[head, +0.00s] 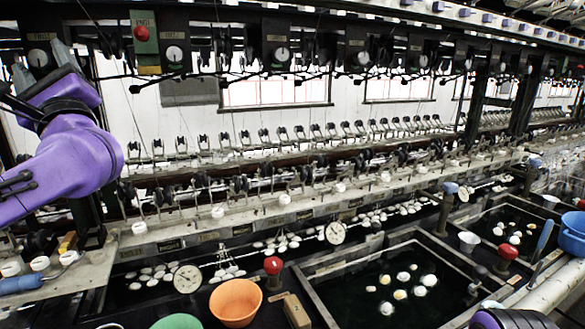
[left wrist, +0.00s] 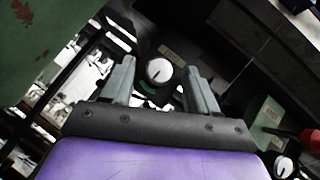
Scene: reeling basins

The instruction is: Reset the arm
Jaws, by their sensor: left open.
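My left gripper (head: 42,66) is raised at the upper left of the head view, on its purple arm. Its two grey fingers are spread apart with nothing between them. In the left wrist view the open fingers (left wrist: 160,88) point at the dark machine panel, and a white dial knob (left wrist: 159,72) shows in the gap. I cannot tell how far the fingers are from that panel. My right gripper is not in view; a purple and black piece, likely of my right arm, shows at the bottom right edge of the head view.
A green box with a red button (head: 142,33) is right of the left gripper. Below is the reeling bench (head: 250,218). Dark water basins (head: 350,300) hold white cocoons. An orange bowl (head: 236,302), a green bowl (head: 178,322) and a blue bowl (head: 572,236) stand in front.

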